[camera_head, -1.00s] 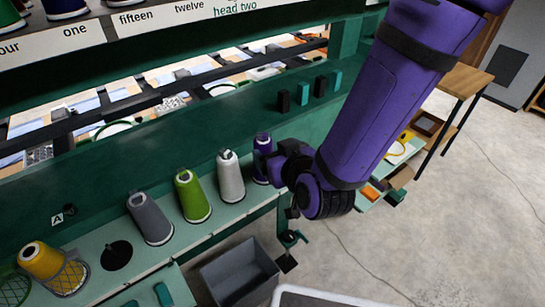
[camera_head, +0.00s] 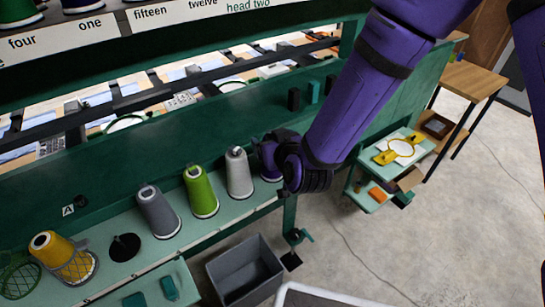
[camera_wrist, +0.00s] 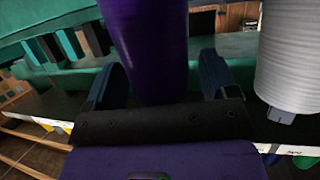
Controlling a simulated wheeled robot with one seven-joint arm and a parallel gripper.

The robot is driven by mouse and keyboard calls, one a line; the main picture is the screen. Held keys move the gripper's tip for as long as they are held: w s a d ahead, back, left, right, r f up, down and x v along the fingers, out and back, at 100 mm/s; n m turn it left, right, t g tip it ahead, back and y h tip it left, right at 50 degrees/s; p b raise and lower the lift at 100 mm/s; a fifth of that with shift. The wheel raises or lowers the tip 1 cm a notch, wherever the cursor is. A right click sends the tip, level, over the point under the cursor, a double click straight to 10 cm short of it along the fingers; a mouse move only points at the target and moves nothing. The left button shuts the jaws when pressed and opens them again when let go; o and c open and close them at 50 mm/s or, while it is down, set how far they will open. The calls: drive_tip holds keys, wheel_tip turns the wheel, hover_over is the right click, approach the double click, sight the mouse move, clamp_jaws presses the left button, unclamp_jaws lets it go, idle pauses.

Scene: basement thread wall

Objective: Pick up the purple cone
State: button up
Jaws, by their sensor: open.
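The purple cone (camera_head: 265,166) stands at the right end of the row of thread cones on the green shelf. My gripper hides much of it in the head view. In the wrist view the purple cone (camera_wrist: 150,50) fills the upper middle, between the two fingers of my gripper (camera_wrist: 160,85). The fingers stand apart on either side of it, with a gap visible on the right. My gripper (camera_head: 272,160) is at the cone in the head view, its fingertips hidden there.
A white cone (camera_head: 238,174) stands just left of the purple one and shows close to the right finger (camera_wrist: 290,55). Green (camera_head: 201,193) and grey (camera_head: 158,213) cones stand further left. A grey bin (camera_head: 245,270) sits below the shelf. Open floor lies to the right.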

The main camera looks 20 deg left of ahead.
drive_tip(key=c, duration=1.3)
drive_tip(key=shift+r, duration=0.1)
